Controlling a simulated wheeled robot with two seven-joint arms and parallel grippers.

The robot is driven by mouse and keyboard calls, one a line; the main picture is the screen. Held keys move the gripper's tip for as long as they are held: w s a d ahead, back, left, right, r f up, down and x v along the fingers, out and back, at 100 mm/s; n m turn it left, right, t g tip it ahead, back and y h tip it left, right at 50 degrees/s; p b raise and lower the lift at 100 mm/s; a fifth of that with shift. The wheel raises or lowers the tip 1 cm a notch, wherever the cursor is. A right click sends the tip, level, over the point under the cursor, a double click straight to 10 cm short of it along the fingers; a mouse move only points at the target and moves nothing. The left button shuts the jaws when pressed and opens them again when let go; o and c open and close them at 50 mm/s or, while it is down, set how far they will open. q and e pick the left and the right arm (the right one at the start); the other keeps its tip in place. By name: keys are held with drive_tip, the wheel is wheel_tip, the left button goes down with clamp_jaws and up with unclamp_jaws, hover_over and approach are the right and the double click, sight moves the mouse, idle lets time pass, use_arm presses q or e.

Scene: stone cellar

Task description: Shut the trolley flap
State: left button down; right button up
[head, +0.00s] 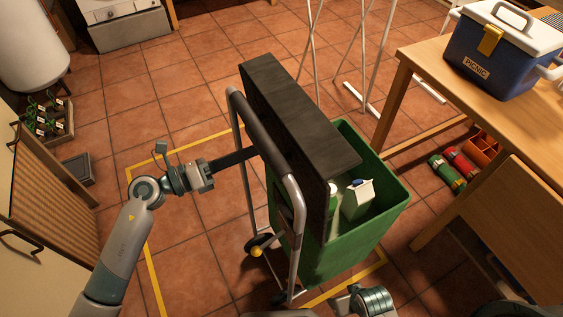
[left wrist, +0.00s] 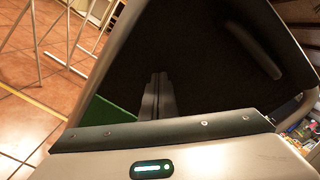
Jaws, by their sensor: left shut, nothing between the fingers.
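The trolley is a green bin (head: 365,225) on a grey tubular frame with a handle (head: 240,105). Its black flap (head: 305,110) is raised on the handle side, leaving the right part of the bin open. My left gripper (head: 253,152) is shut and empty. It reaches past the handle frame to the left side of the flap; I cannot tell whether it touches. In the left wrist view the closed fingers (left wrist: 157,85) point at the dark flap (left wrist: 205,60), which fills most of that view. My right gripper is not in view.
A carton (head: 356,200) stands in the bin. A wooden table (head: 430,75) with a blue picnic cooler (head: 490,55) is at right. Red and green canisters (head: 447,172) lie below it. White thin legs (head: 360,98) stand behind the trolley.

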use_arm(q)
drive_tip(key=shift+d, duration=0.1)
drive_tip(key=shift+p+x, duration=0.75)
drive_tip(key=shift+x, duration=2.35)
drive_tip(key=b+v, duration=0.3)
drive_tip(key=v, duration=1.3)
drive_tip(key=shift+a, duration=0.25)
